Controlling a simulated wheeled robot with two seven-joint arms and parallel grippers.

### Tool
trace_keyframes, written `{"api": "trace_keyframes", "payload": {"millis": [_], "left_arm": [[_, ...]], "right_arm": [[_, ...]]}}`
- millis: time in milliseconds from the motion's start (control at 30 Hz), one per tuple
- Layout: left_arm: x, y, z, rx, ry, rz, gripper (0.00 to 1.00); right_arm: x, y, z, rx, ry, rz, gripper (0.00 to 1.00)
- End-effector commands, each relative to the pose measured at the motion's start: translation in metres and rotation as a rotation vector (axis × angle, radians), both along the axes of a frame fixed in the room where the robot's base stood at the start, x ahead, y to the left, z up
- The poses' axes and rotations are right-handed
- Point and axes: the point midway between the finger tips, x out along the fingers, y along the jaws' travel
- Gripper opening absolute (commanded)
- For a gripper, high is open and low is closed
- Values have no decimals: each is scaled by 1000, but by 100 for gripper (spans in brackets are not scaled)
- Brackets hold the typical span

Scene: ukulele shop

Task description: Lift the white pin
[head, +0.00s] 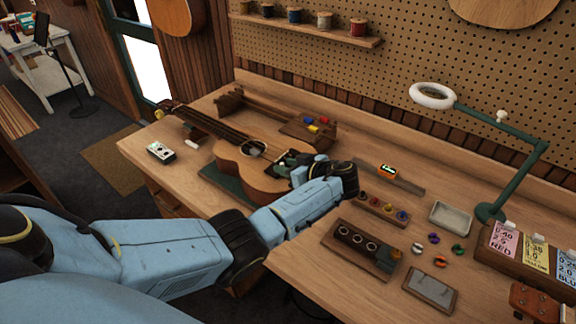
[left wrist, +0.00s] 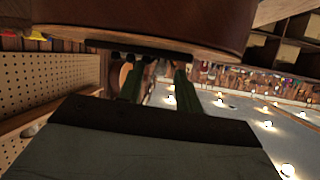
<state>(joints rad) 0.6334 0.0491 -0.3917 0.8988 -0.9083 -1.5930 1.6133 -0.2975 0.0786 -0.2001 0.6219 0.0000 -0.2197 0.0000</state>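The ukulele (head: 262,180) lies on the workbench with its neck toward the back left. My left gripper (head: 288,163) is at the bridge end of its body, its green fingers low over the top. A small pale spot shows by the fingertips, but I cannot tell whether it is the white pin. In the left wrist view, the two green fingers (left wrist: 158,80) stand apart with a gap between them. The ukulele's brown body (left wrist: 150,20) fills the top there, with a dark strip and small dark knobs near the fingertips. I see no clear white pin. My right gripper is out of view.
Right of my left gripper are a row of coloured pegs (head: 383,207), a dark wooden block with round holes (head: 362,242), a pale tray (head: 451,218) and several small coloured rings. A green lamp (head: 520,175) rises at right. A small pedal box (head: 161,152) lies at left.

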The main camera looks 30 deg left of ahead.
Motion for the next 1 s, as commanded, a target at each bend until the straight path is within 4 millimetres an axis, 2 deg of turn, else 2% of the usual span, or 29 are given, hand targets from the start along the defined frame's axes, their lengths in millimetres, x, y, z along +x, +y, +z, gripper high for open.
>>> {"api": "trace_keyframes", "payload": {"millis": [167, 433, 733, 900, 1000], "left_arm": [[0, 0, 0, 0, 0, 0, 35], [0, 0, 0, 0, 1, 1, 1], [0, 0, 1, -1, 1, 1, 0], [-1, 0, 19, -2, 1, 2, 0], [-1, 0, 21, 1, 2, 2, 0]], "right_arm": [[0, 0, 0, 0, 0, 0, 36], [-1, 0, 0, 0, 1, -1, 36], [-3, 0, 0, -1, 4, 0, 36], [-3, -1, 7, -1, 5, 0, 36], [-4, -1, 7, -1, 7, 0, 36]]}}
